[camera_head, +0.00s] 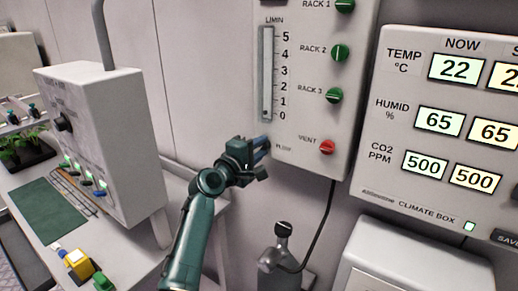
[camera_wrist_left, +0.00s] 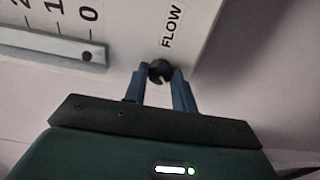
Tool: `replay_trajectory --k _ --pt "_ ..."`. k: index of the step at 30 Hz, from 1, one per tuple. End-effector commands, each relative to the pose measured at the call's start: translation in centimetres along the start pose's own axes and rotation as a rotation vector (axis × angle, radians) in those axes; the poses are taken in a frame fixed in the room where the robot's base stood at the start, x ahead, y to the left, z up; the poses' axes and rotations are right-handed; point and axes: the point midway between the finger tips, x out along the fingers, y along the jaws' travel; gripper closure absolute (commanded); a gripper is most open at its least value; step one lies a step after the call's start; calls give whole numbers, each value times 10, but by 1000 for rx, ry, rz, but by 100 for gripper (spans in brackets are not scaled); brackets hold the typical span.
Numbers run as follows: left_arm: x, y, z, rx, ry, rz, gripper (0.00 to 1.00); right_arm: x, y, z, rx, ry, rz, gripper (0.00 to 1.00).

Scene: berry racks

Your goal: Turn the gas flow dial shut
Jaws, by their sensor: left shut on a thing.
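The gas flow dial (camera_wrist_left: 160,70) is a small dark round knob beside the word FLOW in the left wrist view. My left gripper (camera_wrist_left: 159,75) has its two blue fingers closed on it, one on each side. In the head view my left gripper (camera_head: 263,147) is at the lower left of the gas panel (camera_head: 310,75) and hides the dial. The flow tube (camera_head: 267,75) stands above it, with a scale from 0 to 5. A dark float (camera_wrist_left: 86,56) shows near the 0 end in the left wrist view. My right gripper is not in view.
Green rack knobs (camera_head: 340,52) and a red vent knob (camera_head: 327,147) sit to the right on the panel. A climate box display (camera_head: 450,120) is further right. A gas bottle valve (camera_head: 283,232) stands below. A bench (camera_head: 135,235) with a grey box (camera_head: 105,140) is left.

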Motion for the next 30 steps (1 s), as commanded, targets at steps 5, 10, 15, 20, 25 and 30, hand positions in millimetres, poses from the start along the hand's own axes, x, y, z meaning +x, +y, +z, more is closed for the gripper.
replay_trajectory --k 5,10,15,20,25,30 --pt "0 -1 0 -4 -1 -2 96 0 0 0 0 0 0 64" --pt "0 -1 0 -3 -1 -1 69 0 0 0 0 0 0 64" --pt "0 -1 0 -2 -1 -1 55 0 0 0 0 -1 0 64" --pt "0 0 0 -1 0 0 52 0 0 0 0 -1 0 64" --pt "0 0 0 0 0 0 52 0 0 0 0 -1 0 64" --pt "0 0 0 0 0 0 52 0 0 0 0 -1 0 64"
